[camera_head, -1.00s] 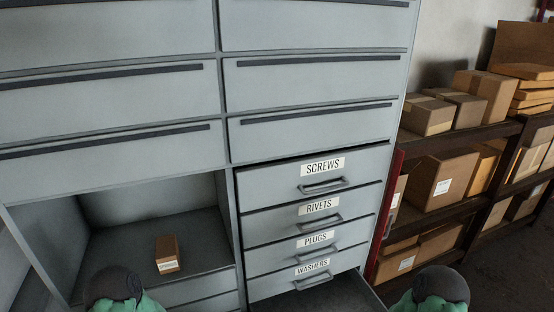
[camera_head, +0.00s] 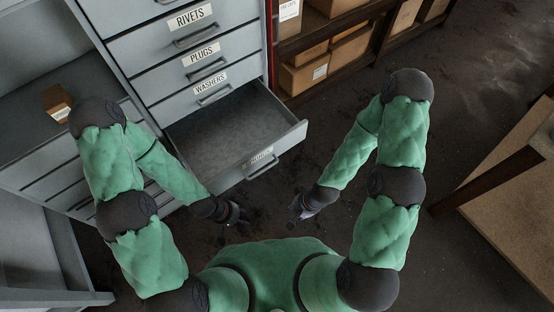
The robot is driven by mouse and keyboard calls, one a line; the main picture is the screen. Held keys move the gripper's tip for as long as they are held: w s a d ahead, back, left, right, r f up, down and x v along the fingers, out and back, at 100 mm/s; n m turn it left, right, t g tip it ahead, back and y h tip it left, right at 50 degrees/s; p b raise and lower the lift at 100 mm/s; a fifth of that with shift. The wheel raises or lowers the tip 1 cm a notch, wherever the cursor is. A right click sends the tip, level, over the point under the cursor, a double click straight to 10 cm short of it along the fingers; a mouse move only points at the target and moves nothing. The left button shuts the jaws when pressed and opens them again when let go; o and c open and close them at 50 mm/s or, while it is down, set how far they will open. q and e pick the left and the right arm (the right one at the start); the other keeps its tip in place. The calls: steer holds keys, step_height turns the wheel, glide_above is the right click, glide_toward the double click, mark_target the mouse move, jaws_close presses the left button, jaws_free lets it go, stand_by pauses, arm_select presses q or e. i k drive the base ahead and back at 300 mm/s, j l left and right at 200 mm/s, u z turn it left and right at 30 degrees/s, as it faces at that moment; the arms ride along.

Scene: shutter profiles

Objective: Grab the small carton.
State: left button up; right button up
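The small carton (camera_head: 57,101) is a brown box on the open shelf of the grey cabinet at the left. My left arm's dark joint hides part of its right side. My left gripper (camera_head: 240,222) hangs low in front of the open drawer, well to the right of the carton and apart from it. My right gripper (camera_head: 297,214) is low in the middle, further from the carton. Both grippers are small and dark here, so I cannot tell whether they are open or shut. I see nothing held in either.
An open, seemingly empty drawer (camera_head: 228,131) juts out of the cabinet (camera_head: 150,62) between the carton and my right arm. Shelving with cardboard boxes (camera_head: 305,72) stands at the back. A wooden-topped table (camera_head: 505,200) is at the right. Dark floor (camera_head: 460,95) is clear beyond my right arm.

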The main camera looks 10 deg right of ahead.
mark_target(57, 102)
steer(key=u, duration=1.5)
